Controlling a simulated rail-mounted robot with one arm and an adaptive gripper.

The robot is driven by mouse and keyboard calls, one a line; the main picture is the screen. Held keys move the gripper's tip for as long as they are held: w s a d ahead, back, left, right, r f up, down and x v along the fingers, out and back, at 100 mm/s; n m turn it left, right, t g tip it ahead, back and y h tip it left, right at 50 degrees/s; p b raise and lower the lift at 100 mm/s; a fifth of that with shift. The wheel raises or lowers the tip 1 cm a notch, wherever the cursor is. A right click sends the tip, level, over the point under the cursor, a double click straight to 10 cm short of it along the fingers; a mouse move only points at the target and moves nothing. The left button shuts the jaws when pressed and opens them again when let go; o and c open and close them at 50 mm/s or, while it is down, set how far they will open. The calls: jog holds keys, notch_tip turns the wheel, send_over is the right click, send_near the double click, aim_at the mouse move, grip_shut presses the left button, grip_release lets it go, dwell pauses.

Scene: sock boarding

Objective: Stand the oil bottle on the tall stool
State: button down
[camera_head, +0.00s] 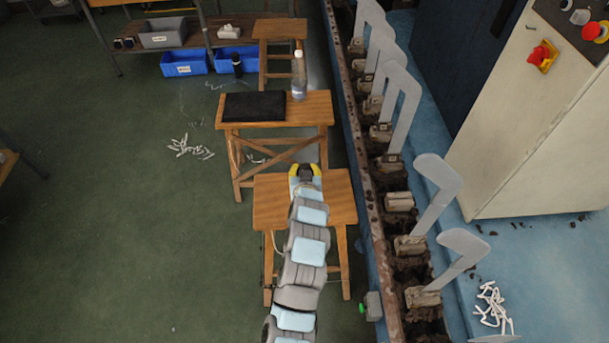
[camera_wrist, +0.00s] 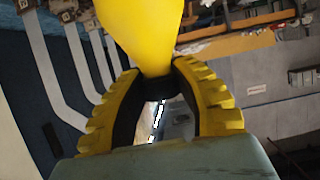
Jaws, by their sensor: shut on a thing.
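My gripper (camera_head: 305,170) is shut on a yellow object, probably the oil bottle (camera_wrist: 145,30). In the wrist view the fingers (camera_wrist: 158,85) close around its narrow dark end, and the wide yellow body fills the top middle. That view looks upside down, so the body seems to hang below the fingers. In the head view my gripper largely hides the bottle, over the far edge of the near wooden stool (camera_head: 265,205). A wooden bench (camera_head: 315,108) stands beyond, and another wooden stool (camera_head: 280,28) behind it. I cannot tell which is the tall stool.
A black mat (camera_head: 254,105) and a clear bottle (camera_head: 299,78) occupy the bench. A rusty rail with several upright grey boards (camera_head: 405,105) runs close on the right. Blue bins (camera_head: 184,63) and a dark bottle (camera_head: 237,65) stand at the back. Green floor is open left.

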jog(key=shift+w+f, duration=0.2)
notch_tip(320, 180, down, 3)
jog(key=shift+w, duration=0.1)
jog(key=c, duration=0.8)
grip_release()
jog(key=shift+f, duration=0.1)
jog(key=shift+c, duration=0.2)
